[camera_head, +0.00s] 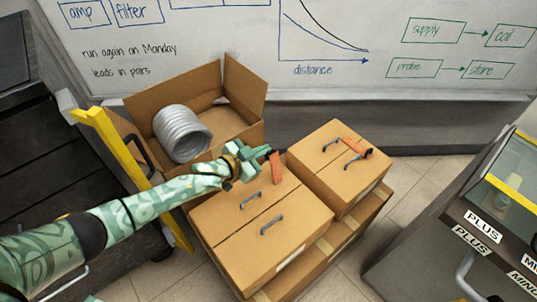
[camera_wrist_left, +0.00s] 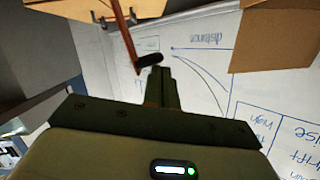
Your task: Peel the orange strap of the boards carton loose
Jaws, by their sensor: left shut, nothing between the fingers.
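The front carton (camera_head: 262,228) is closed, with two grey handles on its lid. A short orange strap (camera_head: 276,168) stands up at its back edge. My left gripper (camera_head: 262,157) is at that back edge, right beside this strap, shut and empty. In the left wrist view the shut fingers (camera_wrist_left: 160,84) point up at the strap (camera_wrist_left: 124,36), which has a dark end tab; whether they touch, I cannot tell. A second closed carton (camera_head: 325,180) to the right has another orange strap (camera_head: 356,147) with a dark end. I cannot read which one is the boards carton. My right gripper is not in view.
An open carton (camera_head: 240,134) behind my left arm holds a grey coil (camera_head: 182,134). A dark cart with a yellow bar (camera_head: 115,150) is at left. A grey bench (camera_head: 430,235) stands at right. A whiteboard (camera_head: 340,45) is behind.

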